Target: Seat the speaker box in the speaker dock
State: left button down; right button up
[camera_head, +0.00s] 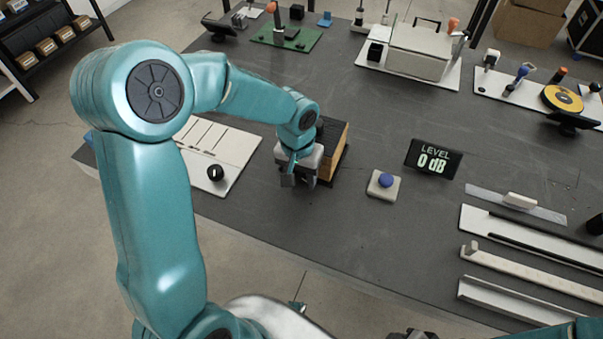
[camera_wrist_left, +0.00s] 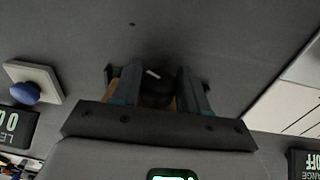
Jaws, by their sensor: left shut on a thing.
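The speaker box (camera_head: 334,148) is a wooden-orange box with dark parts, standing on the dark table just beyond my left gripper (camera_head: 301,180). My left gripper points down at its near side and is shut on it, hiding part of it. In the left wrist view, a dark rounded part and tan edges of the box (camera_wrist_left: 157,92) show between the two fingers (camera_wrist_left: 157,78). I cannot make out the speaker dock for sure; the box's lower edge and what lies under it are partly hidden. Of my right arm only a little shows at the bottom edge, and its gripper's state is unclear.
A white panel with a black knob (camera_head: 215,172) lies left of the gripper. Pale rails (camera_head: 530,268) lie at the right front. The table between is clear.

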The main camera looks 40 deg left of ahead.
pick_arm(q)
jog(key=shift+f, duration=0.15)
dwell(0.4)
jog(key=c, duration=0.5)
grip_release()
notch_tip(320, 180, up, 16)
jog(key=p, duration=0.1)
jog(key=shift+s+a+r, duration=0.2)
jog(key=shift+s+a, duration=0.2)
